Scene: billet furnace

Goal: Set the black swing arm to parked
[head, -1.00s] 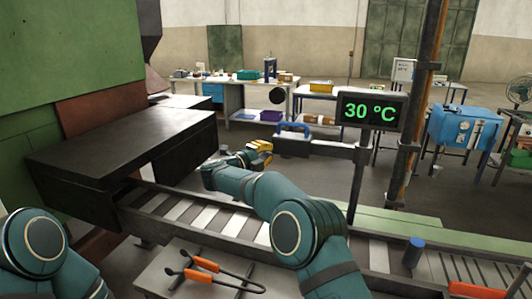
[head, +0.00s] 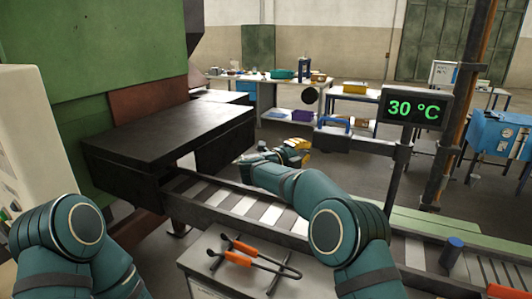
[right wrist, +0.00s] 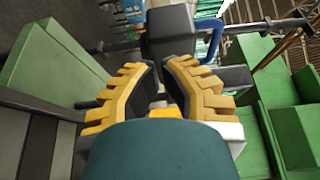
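The black swing arm (head: 362,144) reaches left from a dark post under the temperature display and ends in a black block. A blue handle (head: 333,122) sits on top of the block, and the handle also shows in the right wrist view (right wrist: 211,36). My right gripper (head: 301,148), with yellow fingers, is just left of the block. In the right wrist view its two fingers (right wrist: 159,68) stand apart with nothing held between them, and the black block (right wrist: 170,30) is beyond their tips. My left gripper is out of view; only part of the left arm shows.
The display (head: 414,108) reads 30 °C. A roller conveyor (head: 250,208) runs below my right arm from the black furnace housing (head: 165,130). Orange-handled tongs (head: 248,258) lie on a grey table in front. A blue cylinder (head: 451,252) stands on the conveyor at right.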

